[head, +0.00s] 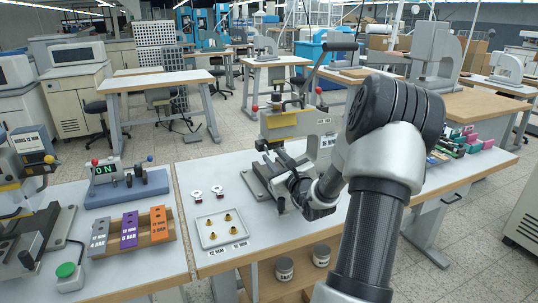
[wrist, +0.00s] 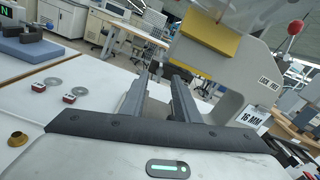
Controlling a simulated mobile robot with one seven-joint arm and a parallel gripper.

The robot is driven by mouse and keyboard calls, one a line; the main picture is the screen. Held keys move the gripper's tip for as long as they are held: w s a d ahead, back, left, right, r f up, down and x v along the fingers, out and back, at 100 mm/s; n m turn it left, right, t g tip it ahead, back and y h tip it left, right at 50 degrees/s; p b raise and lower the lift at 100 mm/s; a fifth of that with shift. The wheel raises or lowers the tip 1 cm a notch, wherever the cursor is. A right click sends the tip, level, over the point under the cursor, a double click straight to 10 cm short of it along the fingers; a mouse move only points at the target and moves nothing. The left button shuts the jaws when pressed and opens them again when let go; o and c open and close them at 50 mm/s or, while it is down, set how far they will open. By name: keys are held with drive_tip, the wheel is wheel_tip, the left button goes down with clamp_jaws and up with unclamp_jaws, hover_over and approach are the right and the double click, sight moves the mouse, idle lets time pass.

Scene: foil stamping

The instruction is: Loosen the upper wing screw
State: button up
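The press (head: 290,122) stands on the white bench, with a yellow block (wrist: 208,48) under its grey head in the wrist view. My gripper (head: 284,160) reaches in low at the front of the press. In the wrist view its two dark fingers (wrist: 160,76) point at the area under the head, with a gap between them. A small dark part (wrist: 155,70) shows near the fingertips; I cannot tell whether it is a wing screw or whether the fingers touch it. The upper wing screw is not clearly visible; the arm and fingers hide part of the press front.
A tray (head: 205,242) with several brass pieces lies on the bench left of my gripper. A long lever (head: 335,47) rises from the press. Coloured blocks (head: 158,222) stand on the left bench.

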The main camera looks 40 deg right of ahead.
sight(267, 150)
drive_tip(key=shift+x, duration=2.35)
clamp_jaws()
drive_tip(key=shift+a+b, duration=0.1)
drive_tip(key=shift+b, duration=0.25)
